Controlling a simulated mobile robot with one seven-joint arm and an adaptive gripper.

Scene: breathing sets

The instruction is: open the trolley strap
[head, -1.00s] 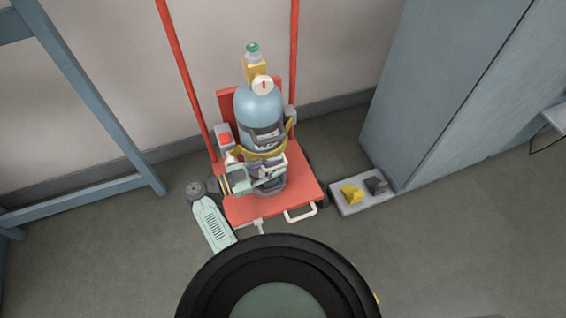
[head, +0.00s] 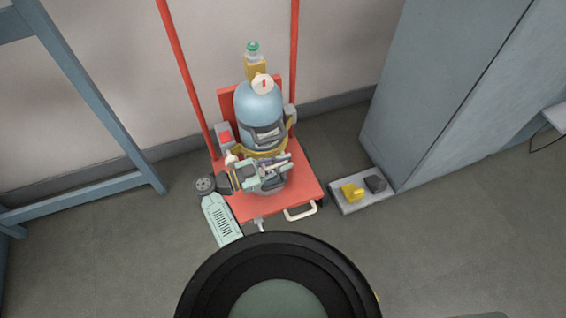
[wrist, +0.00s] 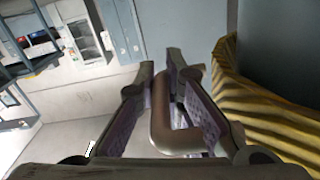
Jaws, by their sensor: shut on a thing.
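The red trolley (head: 300,176) stands against the wall and carries an upright blue gas cylinder (head: 258,106). The yellow strap (head: 282,146) runs around the cylinder's middle; in the wrist view it is a yellow, dark-striped band (wrist: 262,112) close on the right of my fingers. My gripper (head: 280,168) is in front of the cylinder at or just below strap height. In the wrist view, my gripper (wrist: 168,78) is shut on a brownish-grey loop handle (wrist: 160,128), seemingly the strap's buckle lever. Whether the strap is loose cannot be told.
A grey box with a red button (head: 225,138) sits on the trolley's left. A grey cabinet (head: 440,90) stands at the right, with a low plate (head: 346,206) holding a yellow block and a dark block. A blue frame (head: 90,100) is at left. Floor in front is mostly clear.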

